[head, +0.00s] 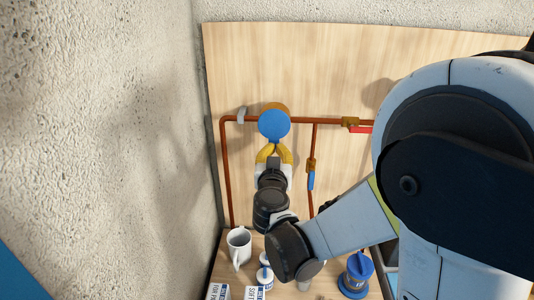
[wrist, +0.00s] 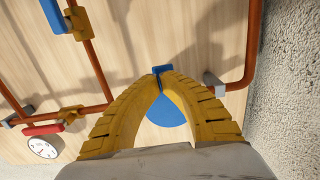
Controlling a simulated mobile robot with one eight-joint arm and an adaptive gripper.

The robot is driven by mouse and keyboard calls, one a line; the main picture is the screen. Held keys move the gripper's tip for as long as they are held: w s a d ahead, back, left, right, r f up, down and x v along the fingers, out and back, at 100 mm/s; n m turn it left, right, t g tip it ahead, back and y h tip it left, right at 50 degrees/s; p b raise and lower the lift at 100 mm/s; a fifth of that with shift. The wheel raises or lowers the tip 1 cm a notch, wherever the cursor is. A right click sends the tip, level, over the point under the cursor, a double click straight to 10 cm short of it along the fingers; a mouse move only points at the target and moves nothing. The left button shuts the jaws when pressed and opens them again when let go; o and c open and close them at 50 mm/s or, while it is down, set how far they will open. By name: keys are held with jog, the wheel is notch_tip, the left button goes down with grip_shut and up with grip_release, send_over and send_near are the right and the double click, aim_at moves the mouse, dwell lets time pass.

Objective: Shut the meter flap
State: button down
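The meter flap (head: 274,124) is a round blue disc in front of a brass-coloured meter body (head: 274,106) on the copper pipe. The brass rim shows above the disc; the meter's face is hidden, and I cannot tell how far the flap stands from it. My gripper (head: 274,149) reaches up from below, its yellow fingers meeting at the flap's lower edge. In the wrist view my gripper (wrist: 160,74) has its fingertips closed together on a small blue tab (wrist: 162,69). Part of the blue flap (wrist: 166,111) shows between the fingers.
Copper pipes (head: 225,170) run along the wooden board, with a blue-handled valve (head: 311,180) and a red handle (head: 360,129) to the right. A rough wall (head: 110,130) stands close at left. A mug (head: 239,246), small bottles, boxes and a blue item (head: 357,272) stand below.

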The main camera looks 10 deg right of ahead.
jog(key=shift+w+d, duration=0.2)
jog(key=shift+w, duration=0.3)
jog(key=shift+w+d+b, duration=0.2)
jog(key=shift+w+b, duration=0.15)
jog(key=shift+w, duration=0.3)
jog(key=shift+s, duration=0.1)
